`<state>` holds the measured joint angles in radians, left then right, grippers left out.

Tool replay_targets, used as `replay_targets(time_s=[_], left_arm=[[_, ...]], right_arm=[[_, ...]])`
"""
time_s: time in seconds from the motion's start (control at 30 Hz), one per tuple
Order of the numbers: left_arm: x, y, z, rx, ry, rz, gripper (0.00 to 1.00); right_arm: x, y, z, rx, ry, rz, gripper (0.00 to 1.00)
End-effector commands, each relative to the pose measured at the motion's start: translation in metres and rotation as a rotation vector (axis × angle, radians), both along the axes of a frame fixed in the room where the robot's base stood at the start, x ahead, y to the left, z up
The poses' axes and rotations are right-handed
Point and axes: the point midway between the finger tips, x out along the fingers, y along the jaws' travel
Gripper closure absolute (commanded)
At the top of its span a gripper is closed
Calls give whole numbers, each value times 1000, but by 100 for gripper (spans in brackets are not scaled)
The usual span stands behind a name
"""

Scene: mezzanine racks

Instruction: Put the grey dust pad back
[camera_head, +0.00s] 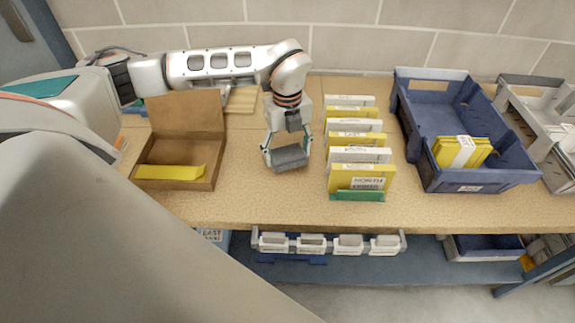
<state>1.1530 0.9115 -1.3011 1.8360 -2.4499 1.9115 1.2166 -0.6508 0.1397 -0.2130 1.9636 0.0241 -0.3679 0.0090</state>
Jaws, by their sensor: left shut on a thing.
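The grey dust pad (290,157) is a small dark grey block held over the middle of the table. My left gripper (288,152) is shut on it, with a finger at each end of the pad. Whether the pad touches the table is hard to tell. An open brown box (213,172) with its lid up stands to the left, with a yellow piece (168,172) inside. My right gripper is not in view.
A row of white and yellow cards (361,177) stands just right of the pad. A blue crate (430,178) with a banded yellow bundle (462,151) is farther right, beside a grey tray (520,115). A wooden piece (241,101) lies behind my arm. The front table strip is clear.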

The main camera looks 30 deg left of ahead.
Motion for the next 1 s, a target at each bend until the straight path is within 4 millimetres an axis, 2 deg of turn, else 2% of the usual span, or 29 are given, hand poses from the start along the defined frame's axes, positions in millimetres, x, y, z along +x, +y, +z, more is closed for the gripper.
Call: replay_targets(time_s=[0.27,0.5,0.93,0.97,1.0], left_arm=[[0,-1,-20,-1,2,0,55],[-1,0,-53,0,2,0,55],[0,0,-60,0,0,0,55],[0,0,-59,-1,-1,0,27],[0,0,-59,-1,-1,0,18]], right_arm=[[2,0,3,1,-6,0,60],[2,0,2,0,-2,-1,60],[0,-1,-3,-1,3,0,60],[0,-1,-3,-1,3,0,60],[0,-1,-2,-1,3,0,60]])
